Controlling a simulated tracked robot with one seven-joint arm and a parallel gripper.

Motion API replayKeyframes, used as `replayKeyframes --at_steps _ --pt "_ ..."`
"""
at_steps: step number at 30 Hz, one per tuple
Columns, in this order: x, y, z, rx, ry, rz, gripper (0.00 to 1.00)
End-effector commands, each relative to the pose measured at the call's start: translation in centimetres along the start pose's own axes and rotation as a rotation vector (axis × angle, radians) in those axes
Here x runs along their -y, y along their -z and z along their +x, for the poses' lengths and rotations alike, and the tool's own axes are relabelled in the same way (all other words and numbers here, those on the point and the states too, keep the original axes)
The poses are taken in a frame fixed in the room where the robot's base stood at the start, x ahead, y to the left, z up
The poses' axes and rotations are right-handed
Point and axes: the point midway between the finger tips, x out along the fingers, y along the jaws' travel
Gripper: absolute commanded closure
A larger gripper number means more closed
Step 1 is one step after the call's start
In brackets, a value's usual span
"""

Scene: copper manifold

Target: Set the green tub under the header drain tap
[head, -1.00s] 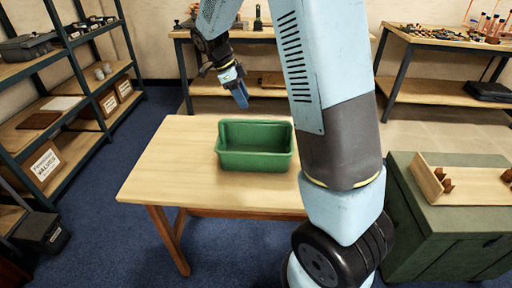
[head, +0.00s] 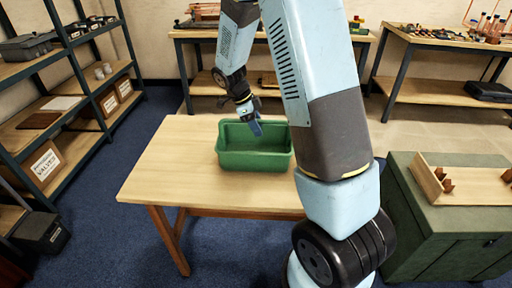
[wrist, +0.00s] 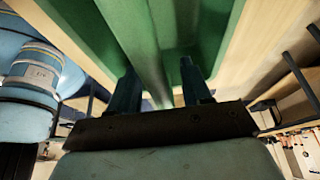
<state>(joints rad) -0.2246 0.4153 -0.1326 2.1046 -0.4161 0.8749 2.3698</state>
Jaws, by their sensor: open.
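The green tub (head: 254,160) stands upright on the wooden table in the head view. It is open at the top and looks empty. My gripper (head: 256,128) is at the tub's far rim, pointing down. In the wrist view the tub (wrist: 120,18) fills the top, and my open gripper (wrist: 160,88) has its two fingers apart with the tub's rim or wall running between them. I cannot tell whether either finger touches the tub. The header drain tap is not recognisable in these views.
The wooden table (head: 165,165) is bare around the tub. A green cabinet (head: 440,235) with a wooden tray (head: 470,178) stands at the right. Shelving (head: 75,110) stands at the left. Workbenches (head: 440,92) line the back wall.

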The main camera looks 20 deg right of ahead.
Motion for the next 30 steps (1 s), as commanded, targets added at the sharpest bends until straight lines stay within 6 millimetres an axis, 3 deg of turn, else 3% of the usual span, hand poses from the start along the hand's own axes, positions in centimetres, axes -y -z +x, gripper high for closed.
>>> replayKeyframes --at_steps 9,24,30 --pt "0.01 0.04 0.42 0.0 0.0 0.001 0.52" --pt "0.01 0.04 0.4 0.0 0.0 0.001 1.0" --pt "0.01 0.05 0.4 0.0 0.0 0.001 1.0"
